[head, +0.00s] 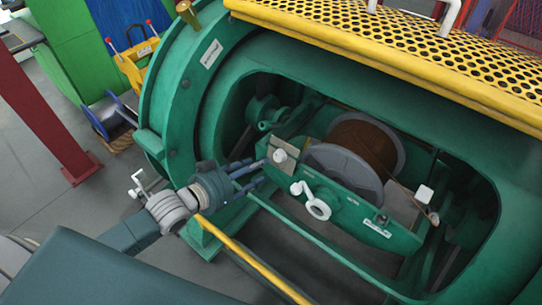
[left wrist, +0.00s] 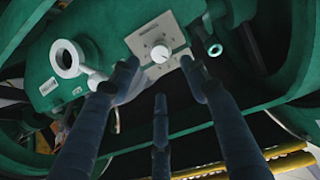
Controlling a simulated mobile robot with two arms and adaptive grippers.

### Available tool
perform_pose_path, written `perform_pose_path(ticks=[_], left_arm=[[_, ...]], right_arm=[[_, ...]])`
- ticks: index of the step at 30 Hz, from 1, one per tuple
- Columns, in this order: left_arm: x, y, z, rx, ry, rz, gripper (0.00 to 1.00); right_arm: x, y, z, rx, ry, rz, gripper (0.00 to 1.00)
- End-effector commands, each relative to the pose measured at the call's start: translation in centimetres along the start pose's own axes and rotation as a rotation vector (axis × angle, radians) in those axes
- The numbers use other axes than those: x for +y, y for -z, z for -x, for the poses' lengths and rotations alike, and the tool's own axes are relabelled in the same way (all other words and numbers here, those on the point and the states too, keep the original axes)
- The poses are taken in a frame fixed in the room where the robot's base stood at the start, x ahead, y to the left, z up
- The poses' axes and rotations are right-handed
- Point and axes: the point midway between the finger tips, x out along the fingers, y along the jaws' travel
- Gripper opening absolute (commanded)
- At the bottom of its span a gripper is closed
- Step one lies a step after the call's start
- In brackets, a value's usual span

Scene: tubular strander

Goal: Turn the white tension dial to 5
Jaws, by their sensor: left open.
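The white tension dial (head: 280,156) is a small round knob on a light plate, at the left end of the green cradle inside the machine's opening. In the left wrist view the dial (left wrist: 160,54) faces me, with small marks around it that are too small to read. My left gripper (head: 257,172) is open, with its dark blue fingers reaching toward the dial from the left. In the left wrist view the fingertips (left wrist: 159,76) spread around and below the dial, apparently not touching it. My right gripper is not in view.
A white ring-ended lever (head: 318,208) sits on the cradle right of the dial. A reel of brown wire (head: 365,145) lies behind it. The green opening's rim (head: 209,120) surrounds the area. A yellow rail (head: 250,262) runs below, and a perforated yellow guard (head: 400,45) is above.

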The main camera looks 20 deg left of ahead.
Motion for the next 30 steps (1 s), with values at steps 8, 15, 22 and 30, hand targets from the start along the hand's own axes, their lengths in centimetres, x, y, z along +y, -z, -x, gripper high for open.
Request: perform_pose_path(ticks=[8,15,22,30], left_arm=[[-0.1,0.2,-5.2,0.002,0.001,0.001,0.46],[-0.1,0.1,-8.5,0.001,0.001,-0.001,0.46],[0.0,0.0,-9.4,0.000,0.000,-0.002,0.46],[0.0,0.0,-9.3,0.000,0.000,-0.003,0.28]], right_arm=[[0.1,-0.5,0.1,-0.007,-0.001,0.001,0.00],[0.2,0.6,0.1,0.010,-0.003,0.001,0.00],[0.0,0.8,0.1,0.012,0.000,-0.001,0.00],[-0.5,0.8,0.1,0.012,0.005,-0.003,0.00]])
